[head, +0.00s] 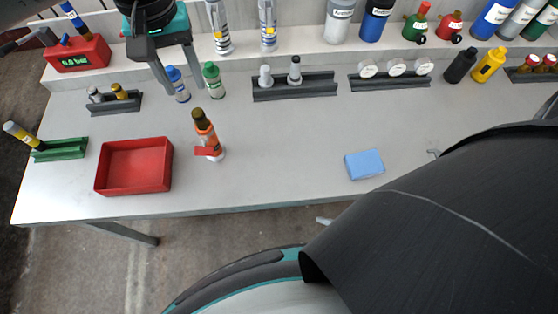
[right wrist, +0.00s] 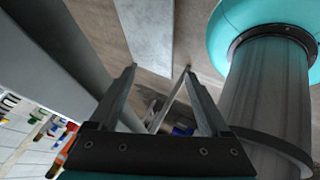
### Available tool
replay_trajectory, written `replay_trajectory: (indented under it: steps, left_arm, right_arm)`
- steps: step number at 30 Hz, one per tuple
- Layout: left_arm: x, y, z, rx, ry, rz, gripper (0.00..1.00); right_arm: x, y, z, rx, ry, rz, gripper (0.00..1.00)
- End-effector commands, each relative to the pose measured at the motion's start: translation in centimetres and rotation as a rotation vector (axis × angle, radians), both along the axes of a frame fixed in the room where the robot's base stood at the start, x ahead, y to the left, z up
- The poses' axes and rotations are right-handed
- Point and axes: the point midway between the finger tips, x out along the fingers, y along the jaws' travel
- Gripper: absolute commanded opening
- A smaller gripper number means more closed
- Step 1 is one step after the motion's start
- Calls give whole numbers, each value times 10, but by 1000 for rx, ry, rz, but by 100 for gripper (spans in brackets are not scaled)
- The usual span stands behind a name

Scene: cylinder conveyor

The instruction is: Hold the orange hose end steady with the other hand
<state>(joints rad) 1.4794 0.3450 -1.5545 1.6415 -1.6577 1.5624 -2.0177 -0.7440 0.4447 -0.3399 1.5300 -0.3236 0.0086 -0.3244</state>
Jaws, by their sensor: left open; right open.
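An orange item (head: 206,133) with a brown top and a pale base stands on the table right of the red tray, with a red piece at its lower part. I cannot tell for sure that it is the hose end. My left gripper (head: 183,88) is open at the upper left of the head view, behind the orange item and apart from it. A blue-capped bottle (head: 178,86) shows between its fingers; I cannot tell whether they touch it. My right gripper (right wrist: 159,72) is open and empty in the right wrist view, pointing toward the floor, away from the tabletop items.
A red tray (head: 133,190) is at the front left. A green-capped bottle (head: 213,81) stands by my left gripper. Dark racks (head: 295,92) and bottles line the back. A blue block (head: 364,164) lies at the front right. The table's middle is clear.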

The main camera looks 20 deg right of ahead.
Motion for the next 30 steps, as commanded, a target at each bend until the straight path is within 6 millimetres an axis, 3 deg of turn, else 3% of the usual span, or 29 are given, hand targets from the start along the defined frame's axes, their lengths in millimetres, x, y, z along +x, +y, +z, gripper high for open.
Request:
replay_trajectory:
  steps: [5,9,16,24,30]
  left_arm:
    - [0,0,0,0,0,0,50]
    - [0,0,0,0,0,0,50]
    - [0,0,0,0,0,0,50]
    - [0,0,0,0,0,0,50]
    - [0,0,0,0,0,0,50]
  right_arm:
    - [6,40,57,52,-129,162,81]
    - [50,73,106,209,-187,54,81]
    - [119,98,161,509,-171,-251,81]
    - [157,109,198,727,-140,-437,81]
    - [167,112,201,759,-134,-463,81]
